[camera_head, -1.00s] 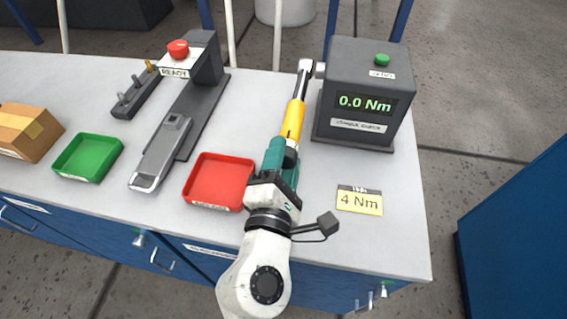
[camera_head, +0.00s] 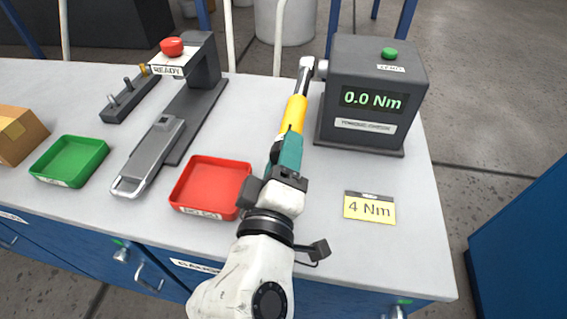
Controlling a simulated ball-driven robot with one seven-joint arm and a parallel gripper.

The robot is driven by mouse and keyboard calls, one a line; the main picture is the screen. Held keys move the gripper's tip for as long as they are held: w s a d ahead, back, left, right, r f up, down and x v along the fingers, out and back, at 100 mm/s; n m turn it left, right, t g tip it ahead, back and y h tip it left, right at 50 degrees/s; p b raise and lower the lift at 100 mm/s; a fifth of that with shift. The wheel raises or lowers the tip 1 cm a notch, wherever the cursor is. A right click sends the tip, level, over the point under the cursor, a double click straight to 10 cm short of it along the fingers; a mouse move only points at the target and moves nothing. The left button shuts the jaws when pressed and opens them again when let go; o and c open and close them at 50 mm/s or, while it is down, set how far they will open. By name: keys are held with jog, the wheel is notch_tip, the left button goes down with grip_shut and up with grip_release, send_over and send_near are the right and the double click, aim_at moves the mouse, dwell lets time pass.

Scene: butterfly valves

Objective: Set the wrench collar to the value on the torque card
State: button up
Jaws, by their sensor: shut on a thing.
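A wrench with a yellow sleeve (camera_head: 294,115) and a silver head points away from me on the right of the bench. Its head is by the stub on the left side of the grey torque checker (camera_head: 372,115); I cannot tell if they are engaged. The checker's display (camera_head: 372,99) reads "0.0 Nm". My gripper (camera_head: 287,170) is shut on the wrench's teal grip (camera_head: 289,151). The collar and its scale are too small or hidden to read. The yellow torque card (camera_head: 370,208) lies in front of the checker and reads "4 Nm".
A red tray (camera_head: 211,162) lies left of my gripper. A grey clamp device (camera_head: 150,155) with a red-button stand marked "READY" (camera_head: 172,47), a green tray (camera_head: 70,160), a rack of bits (camera_head: 130,97) and a cardboard box (camera_head: 18,135) stand further left. Bench around the card is clear.

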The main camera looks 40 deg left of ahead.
jog(key=shift+f+m+b, duration=0.15)
jog(key=shift+m+b, duration=0.75)
jog(key=shift+m, duration=0.6)
jog(key=o, duration=1.1)
jog(key=shift+c, duration=0.2)
jog(key=v, duration=1)
jog(key=shift+s+d+b, duration=0.3)
